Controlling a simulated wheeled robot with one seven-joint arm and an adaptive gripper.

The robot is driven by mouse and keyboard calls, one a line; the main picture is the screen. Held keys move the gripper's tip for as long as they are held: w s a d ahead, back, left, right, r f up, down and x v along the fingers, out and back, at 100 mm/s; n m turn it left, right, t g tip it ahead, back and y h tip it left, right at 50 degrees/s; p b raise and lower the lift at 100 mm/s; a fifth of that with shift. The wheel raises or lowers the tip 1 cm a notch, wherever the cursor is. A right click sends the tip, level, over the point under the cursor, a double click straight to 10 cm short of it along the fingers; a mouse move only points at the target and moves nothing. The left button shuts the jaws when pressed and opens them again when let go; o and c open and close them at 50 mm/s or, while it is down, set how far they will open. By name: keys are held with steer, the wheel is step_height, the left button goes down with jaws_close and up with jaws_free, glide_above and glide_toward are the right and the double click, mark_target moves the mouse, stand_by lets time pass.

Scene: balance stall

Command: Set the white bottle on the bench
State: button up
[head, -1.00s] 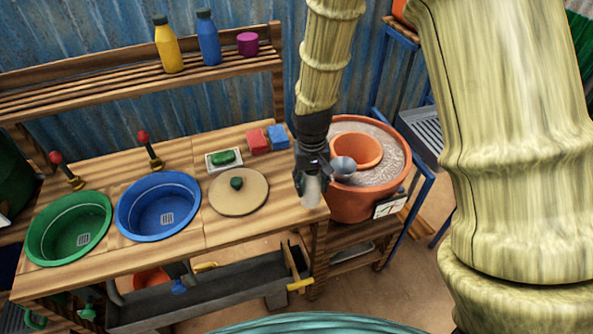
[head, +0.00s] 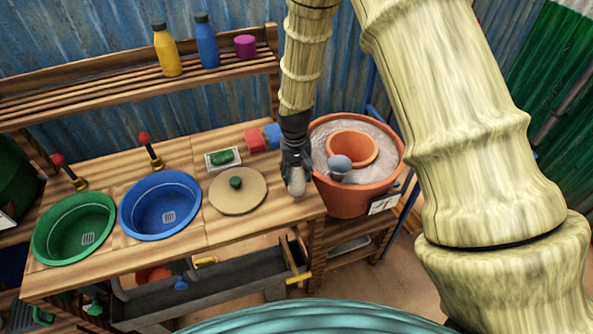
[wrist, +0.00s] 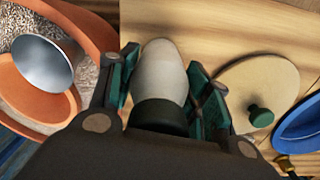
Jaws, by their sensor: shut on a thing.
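The white bottle (wrist: 160,72) with a dark cap (wrist: 158,116) is between the fingers of my gripper (wrist: 165,88) in the wrist view. My gripper is shut on it. In the head view my gripper (head: 296,168) points down, with the bottle (head: 296,187) below it, over the right end of the wooden bench (head: 265,220). I cannot tell whether the bottle's base touches the bench top.
A round board with a green knob (head: 238,199) lies left of the bottle. Red (head: 255,140) and blue blocks (head: 273,136) are behind. An orange tub (head: 345,200) with a scoop stands close on the right. Bare wood lies in front.

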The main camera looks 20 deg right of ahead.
steer(key=shift+f, duration=0.2)
steer(key=o, duration=1.2)
steer(key=shift+r, duration=0.15)
steer(key=shift+a+r+b, duration=0.15)
steer(key=shift+r+b, duration=1.75)
steer(key=shift+r, duration=4.1)
